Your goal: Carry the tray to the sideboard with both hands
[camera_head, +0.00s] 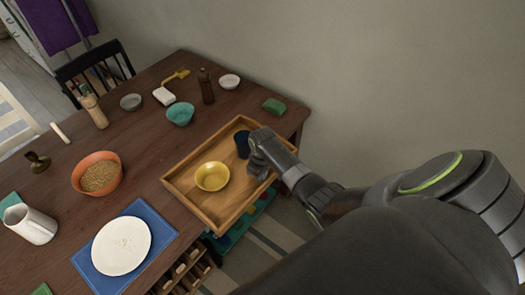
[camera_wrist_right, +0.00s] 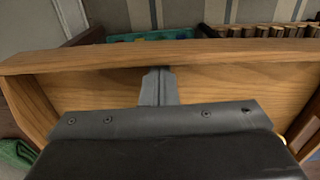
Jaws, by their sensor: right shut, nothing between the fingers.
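The wooden tray (camera_head: 190,207) lies on the dark wooden table, its right part near the table's edge. It holds a yellow bowl (camera_head: 212,177) and a dark blue cup (camera_head: 242,139), which is partly hidden by my right gripper. My right gripper (camera_head: 257,160) is over the tray's right side, next to the cup. It is shut and empty. In the right wrist view its fingers (camera_wrist_right: 158,85) point toward the tray's long side wall (camera_wrist_right: 230,57); I cannot tell if they touch it. My left gripper is not in view. I cannot make out a sideboard.
A brown bottle (camera_head: 206,86), a teal bowl (camera_head: 180,114) and a white plate (camera_head: 121,245) on a blue mat stand around the tray. An orange bowl (camera_head: 98,174) and white jug (camera_head: 30,224) are further left.

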